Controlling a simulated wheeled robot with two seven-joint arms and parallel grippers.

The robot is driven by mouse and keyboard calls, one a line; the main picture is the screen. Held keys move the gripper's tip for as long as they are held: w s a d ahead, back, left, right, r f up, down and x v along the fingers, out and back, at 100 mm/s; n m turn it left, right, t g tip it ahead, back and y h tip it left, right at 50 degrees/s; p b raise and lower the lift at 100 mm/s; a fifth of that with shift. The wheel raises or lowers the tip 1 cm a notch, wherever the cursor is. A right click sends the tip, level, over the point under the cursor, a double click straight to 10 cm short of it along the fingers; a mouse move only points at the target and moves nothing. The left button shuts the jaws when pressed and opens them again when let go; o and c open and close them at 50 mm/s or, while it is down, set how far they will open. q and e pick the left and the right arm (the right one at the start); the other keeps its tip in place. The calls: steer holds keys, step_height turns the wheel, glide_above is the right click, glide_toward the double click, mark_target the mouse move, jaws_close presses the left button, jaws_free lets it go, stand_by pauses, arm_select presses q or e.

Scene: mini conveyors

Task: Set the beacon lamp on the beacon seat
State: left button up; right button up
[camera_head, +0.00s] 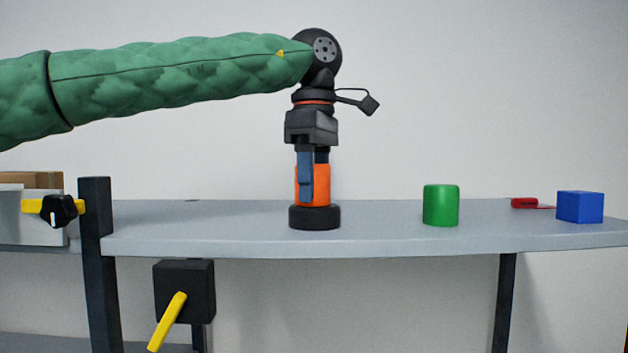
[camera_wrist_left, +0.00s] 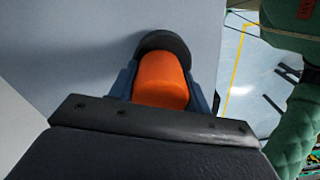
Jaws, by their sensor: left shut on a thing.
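The beacon lamp, an orange cylinder (camera_head: 320,188), stands upright in the middle of the grey table in the head view. It also shows in the left wrist view (camera_wrist_left: 162,82). My left gripper (camera_head: 308,196) points straight down and is shut on it, with a blue-grey finger on each side. A wide black round piece (camera_head: 315,217) is directly under the orange part and rests on the tabletop. I cannot tell whether this black piece is the lamp's own base or the beacon seat. My right gripper is not in view.
On the grey table (camera_head: 370,243), a green cylinder (camera_head: 441,205), a red item (camera_head: 524,203) and a blue cube (camera_head: 580,207) stand to the right. A black knob with yellow (camera_head: 58,210) is at the left. A black box (camera_head: 184,290) with a yellow lever (camera_head: 167,322) hangs below the front edge.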

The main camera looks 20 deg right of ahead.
arm_select(q)
steer(key=shift+s, duration=0.2)
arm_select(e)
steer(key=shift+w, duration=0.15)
arm_select(q)
steer(key=o, duration=0.8)
steer(key=shift+o, duration=1.2)
steer(key=shift+w+f, duration=0.1)
steer(key=shift+w, duration=0.05)
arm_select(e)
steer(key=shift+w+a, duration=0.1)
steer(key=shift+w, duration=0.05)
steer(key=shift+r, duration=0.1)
